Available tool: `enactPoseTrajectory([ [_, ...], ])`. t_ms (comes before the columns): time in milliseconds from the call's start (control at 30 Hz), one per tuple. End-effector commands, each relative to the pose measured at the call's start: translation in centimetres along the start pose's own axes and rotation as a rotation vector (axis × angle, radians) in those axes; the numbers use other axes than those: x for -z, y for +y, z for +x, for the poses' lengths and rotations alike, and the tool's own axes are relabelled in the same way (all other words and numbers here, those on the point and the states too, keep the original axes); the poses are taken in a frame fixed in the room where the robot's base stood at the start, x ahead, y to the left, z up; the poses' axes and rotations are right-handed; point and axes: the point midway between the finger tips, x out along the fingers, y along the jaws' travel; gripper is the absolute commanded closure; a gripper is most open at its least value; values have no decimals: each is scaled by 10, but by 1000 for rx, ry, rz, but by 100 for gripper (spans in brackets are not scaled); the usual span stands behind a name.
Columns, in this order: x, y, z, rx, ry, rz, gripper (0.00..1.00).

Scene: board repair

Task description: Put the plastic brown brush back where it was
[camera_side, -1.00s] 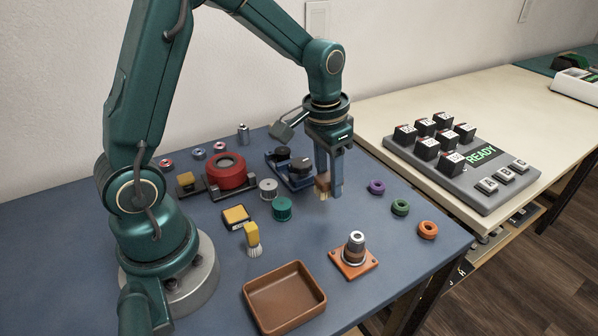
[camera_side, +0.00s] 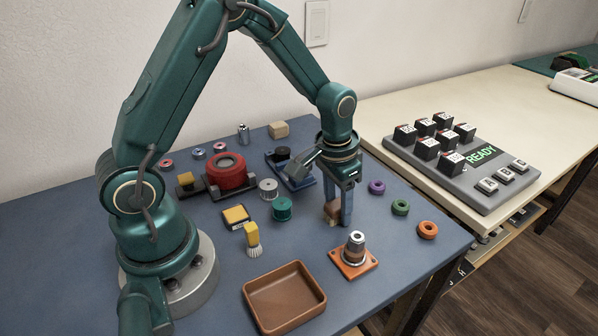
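The brown brush (camera_side: 331,211) is a small brown block between the fingers of my gripper (camera_side: 338,221), right of the teal spool and behind the orange base plate. My gripper points straight down with its fingertips at or just above the blue table (camera_side: 205,292). It looks shut on the brush, though the fingers partly hide it. The bristles are hard to make out, and I cannot tell whether the brush touches the table. A second brush, yellow with pale bristles (camera_side: 252,240), stands at the middle left.
An orange plate with a metal cylinder (camera_side: 355,250) stands just in front of my gripper. Purple (camera_side: 377,187), green (camera_side: 400,207) and orange rings (camera_side: 427,230) lie to the right. A brown tray (camera_side: 285,297) is at the front. A teal spool (camera_side: 282,208) is left.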

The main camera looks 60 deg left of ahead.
Motion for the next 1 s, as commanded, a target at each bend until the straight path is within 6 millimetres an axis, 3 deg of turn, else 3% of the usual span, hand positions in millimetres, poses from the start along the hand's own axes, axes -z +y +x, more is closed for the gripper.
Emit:
enactPoseTrajectory([
  [467, 1, 0, -7, 0, 4, 0, 28],
  [1000, 2, 0, -106, 1, 7, 0, 28],
])
